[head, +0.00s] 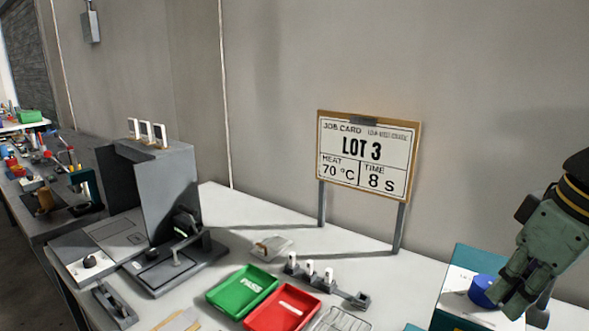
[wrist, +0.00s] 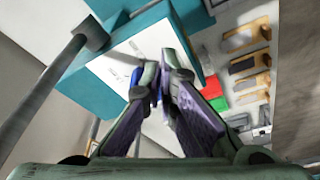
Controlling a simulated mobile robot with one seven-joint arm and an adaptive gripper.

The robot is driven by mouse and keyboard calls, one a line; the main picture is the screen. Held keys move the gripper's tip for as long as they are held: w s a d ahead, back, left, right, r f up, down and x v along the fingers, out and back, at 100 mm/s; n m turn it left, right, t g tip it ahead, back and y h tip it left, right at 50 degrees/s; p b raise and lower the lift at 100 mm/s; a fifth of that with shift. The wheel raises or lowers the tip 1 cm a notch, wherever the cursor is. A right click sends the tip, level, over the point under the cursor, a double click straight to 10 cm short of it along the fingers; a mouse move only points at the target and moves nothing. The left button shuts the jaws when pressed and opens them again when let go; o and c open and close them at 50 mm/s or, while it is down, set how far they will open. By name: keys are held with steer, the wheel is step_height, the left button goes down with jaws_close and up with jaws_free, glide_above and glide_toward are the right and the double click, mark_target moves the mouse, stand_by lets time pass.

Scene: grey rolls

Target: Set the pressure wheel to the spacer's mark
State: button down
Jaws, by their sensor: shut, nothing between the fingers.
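A blue wheel (head: 484,291) sits on the white face of a teal machine (head: 444,316) at the lower right of the head view. I take it to be the pressure wheel. In the wrist view only a sliver of the blue wheel (wrist: 135,77) shows beside my fingers. My gripper (head: 505,303) is shut and empty, its fingertips close to the wheel's right side; I cannot tell whether they touch it. In the wrist view my gripper (wrist: 157,88) covers most of the wheel. No mark on the wheel is readable, and I cannot identify the spacer.
A job card (head: 366,155) reads LOT 3, 70 °C, 8 S. A green PASS tray (head: 224,303) and a red tray (head: 262,318) lie left of the teal machine. A grey press (head: 165,195) stands at left.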

steer(key=shift+d+f+p, duration=0.1)
steer(key=shift+d+p, duration=0.25)
steer(key=shift+p, duration=0.3)
steer(key=shift+w+d, duration=0.15)
steer(key=shift+d, duration=0.5)
steer(key=shift+w+d+f, duration=0.1)
steer(key=shift+w+d, duration=0.3)
steer(key=shift+s+d, duration=0.1)
steer(key=shift+s, duration=0.1)
steer(key=w+v, duration=0.1)
steer(key=v, duration=0.5)
steer(key=shift+w, duration=0.15)
steer(key=shift+r, duration=0.25)
